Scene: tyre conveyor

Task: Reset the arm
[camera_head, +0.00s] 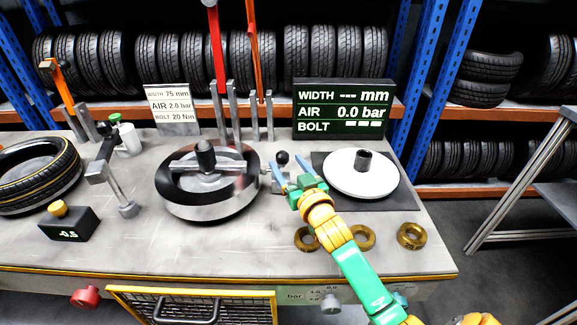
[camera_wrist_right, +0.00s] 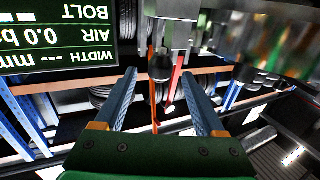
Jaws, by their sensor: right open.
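My right gripper (camera_head: 281,177) reaches in from the lower right in the head view, over the workbench (camera_head: 236,247). It is between the wheel rim fixture and the white disc. Its two blue fingers are spread apart with nothing between them; they also show in the right wrist view (camera_wrist_right: 158,100). Near the fingertips stands a small lever with a black ball knob (camera_head: 282,158); I cannot tell whether they touch. My left gripper is not seen in the head view.
A silver wheel rim (camera_head: 207,206) and a white disc (camera_head: 361,186) sit on the bench. Brass rings (camera_head: 411,236) lie at the front right. A tyre (camera_head: 38,176) lies at the left. A display board (camera_head: 341,109) and upright tools stand behind. Tyre racks line the back.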

